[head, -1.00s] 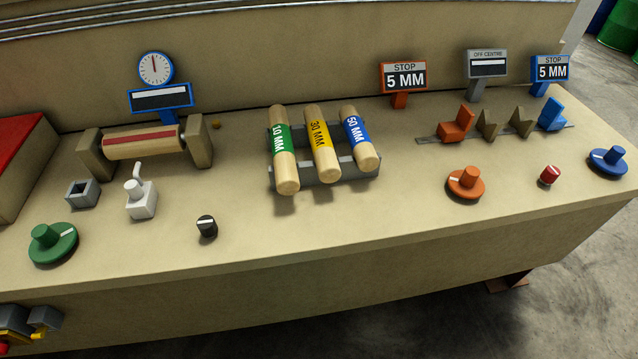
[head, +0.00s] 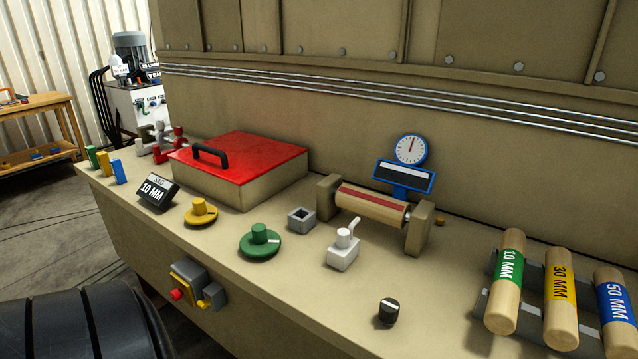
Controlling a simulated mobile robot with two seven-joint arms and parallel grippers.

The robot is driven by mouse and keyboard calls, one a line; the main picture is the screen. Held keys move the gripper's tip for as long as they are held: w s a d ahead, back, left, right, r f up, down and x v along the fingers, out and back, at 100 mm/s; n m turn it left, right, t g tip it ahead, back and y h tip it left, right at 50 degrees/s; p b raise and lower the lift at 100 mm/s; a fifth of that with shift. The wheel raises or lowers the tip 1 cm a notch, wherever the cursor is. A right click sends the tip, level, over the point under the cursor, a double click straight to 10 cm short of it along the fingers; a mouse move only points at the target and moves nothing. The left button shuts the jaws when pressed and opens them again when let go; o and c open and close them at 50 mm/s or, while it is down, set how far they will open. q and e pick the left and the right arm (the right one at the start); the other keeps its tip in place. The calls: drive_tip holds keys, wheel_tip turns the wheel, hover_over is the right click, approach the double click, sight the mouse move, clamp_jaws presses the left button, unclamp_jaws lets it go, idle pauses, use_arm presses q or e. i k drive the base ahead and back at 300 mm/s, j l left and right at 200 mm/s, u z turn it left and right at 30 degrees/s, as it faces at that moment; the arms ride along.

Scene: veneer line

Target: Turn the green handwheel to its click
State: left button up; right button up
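The green handwheel (head: 260,242) is a round disc with a raised green knob and a white mark on its right side. It sits on the beige bench top, in front of the grey square socket (head: 301,220) and left of the white lever switch (head: 343,250). Nothing touches or covers it. Neither of my grippers shows in the head view. A dark rounded part at the bottom left is cut off by the frame edge.
A yellow handwheel (head: 201,212) and a "10 MM" sign (head: 157,190) stand to the left. Behind are a red-lidded box (head: 238,157) and a roller (head: 370,204) under a dial gauge (head: 410,149). A black knob (head: 388,311) and labelled rollers (head: 560,297) are at right.

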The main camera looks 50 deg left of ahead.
sight(262, 241)
drive_tip(key=u, duration=2)
